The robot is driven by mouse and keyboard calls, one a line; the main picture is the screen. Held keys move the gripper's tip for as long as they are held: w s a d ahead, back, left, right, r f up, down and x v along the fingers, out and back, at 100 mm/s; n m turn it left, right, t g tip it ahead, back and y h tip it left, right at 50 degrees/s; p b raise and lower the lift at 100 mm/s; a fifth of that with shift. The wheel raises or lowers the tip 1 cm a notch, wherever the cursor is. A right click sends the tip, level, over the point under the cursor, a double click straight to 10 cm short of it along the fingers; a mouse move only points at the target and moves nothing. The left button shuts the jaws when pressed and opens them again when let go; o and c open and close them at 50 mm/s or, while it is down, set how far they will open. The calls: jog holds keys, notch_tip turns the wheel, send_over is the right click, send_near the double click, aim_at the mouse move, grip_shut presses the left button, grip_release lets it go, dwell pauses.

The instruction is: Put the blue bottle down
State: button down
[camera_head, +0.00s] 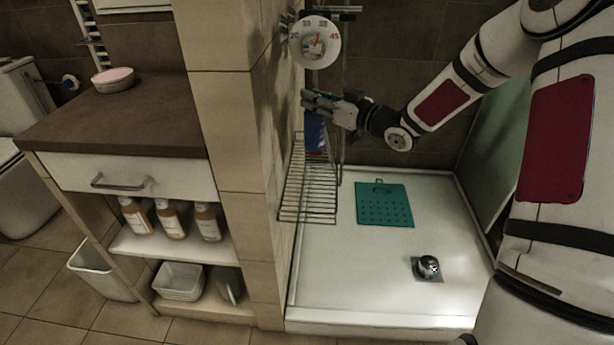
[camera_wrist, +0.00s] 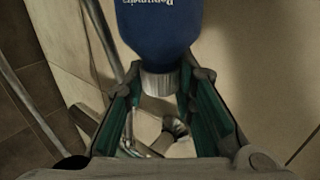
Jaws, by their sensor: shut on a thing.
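The blue bottle (camera_head: 315,131) hangs below my gripper (camera_head: 330,106), at the wall of the shower, over the far end of a wire rack. In the wrist view the bottle (camera_wrist: 160,32) is blue with white lettering and a silver cap or neck. My gripper's two fingers (camera_wrist: 160,95) stand on either side of the silver part and are shut on it. The wire rack (camera_head: 308,211) is fixed at the tiled wall. I cannot tell whether the bottle's lower end touches the rack.
A round white dial (camera_head: 315,43) hangs just above my gripper. A green mat (camera_head: 384,204) and a drain (camera_head: 427,267) are on the white shower tray (camera_head: 340,270). A tiled partition (camera_head: 228,150) separates a cabinet with several orange bottles.

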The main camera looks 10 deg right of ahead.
aim_at(323, 136)
notch_tip(323, 136, down, 10)
jog(key=b, duration=0.3)
jog(key=shift+b, duration=0.3)
jog(key=shift+f, duration=0.15)
jog(key=c, duration=1.3)
grip_release()
jog(key=shift+c, duration=0.2)
